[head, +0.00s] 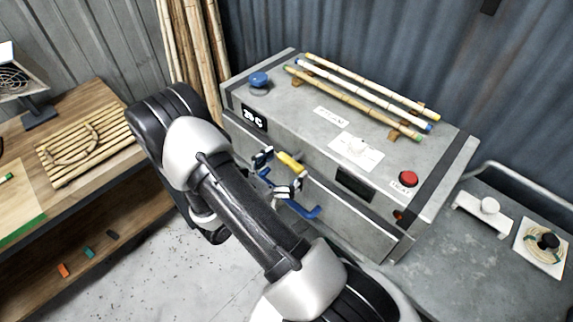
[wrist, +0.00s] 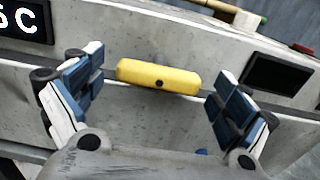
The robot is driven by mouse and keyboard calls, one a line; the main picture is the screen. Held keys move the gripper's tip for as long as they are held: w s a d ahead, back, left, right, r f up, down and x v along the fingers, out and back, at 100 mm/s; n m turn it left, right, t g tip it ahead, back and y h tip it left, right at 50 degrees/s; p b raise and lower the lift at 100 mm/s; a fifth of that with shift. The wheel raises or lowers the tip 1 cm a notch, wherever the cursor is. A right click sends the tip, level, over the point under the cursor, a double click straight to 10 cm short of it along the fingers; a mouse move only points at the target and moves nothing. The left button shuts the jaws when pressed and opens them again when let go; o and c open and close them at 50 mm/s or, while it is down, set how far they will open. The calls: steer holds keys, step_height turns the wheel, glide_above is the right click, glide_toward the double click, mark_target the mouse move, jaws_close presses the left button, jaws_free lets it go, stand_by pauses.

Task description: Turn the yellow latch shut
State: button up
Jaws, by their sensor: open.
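The yellow latch (wrist: 158,78) is a short rounded bar with a dark pivot at its middle, on the front face of the grey metal box (head: 300,120). In the wrist view it lies nearly level across the box's seam, between my open fingers and apart from both. My gripper (wrist: 157,97) is open and empty, one blue-padded finger at each end of the latch. In the head view the latch (head: 290,161) shows just beyond my gripper (head: 276,174), partly hidden by it.
A blue handle (head: 303,211) sticks out below the latch. On the box top are a blue knob (head: 259,79), a red button (head: 408,179) and several rattan poles (head: 365,90). A wooden bench (head: 115,95) stands left; a grey side table (head: 465,265) stands right.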

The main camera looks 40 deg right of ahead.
steer(key=shift+d, duration=0.1)
steer(key=shift+c, duration=0.2)
steer(key=c, duration=1)
steer(key=shift+n, duration=0.4)
steer(key=n+p, duration=0.1)
steer(key=n, duration=0.3)
steer(key=shift+p, duration=0.35)
steer(key=n+p, duration=0.1)
steer(key=n, duration=0.3)
steer(key=shift+w, duration=0.1)
steer(key=n+p, duration=0.1)
steer(key=n, duration=0.4)
steer(key=shift+p, duration=0.3)
steer(key=n+p, duration=0.1)
steer(key=n, duration=0.3)
steer(key=shift+f, duration=0.1)
steer(key=shift+n, duration=0.3)
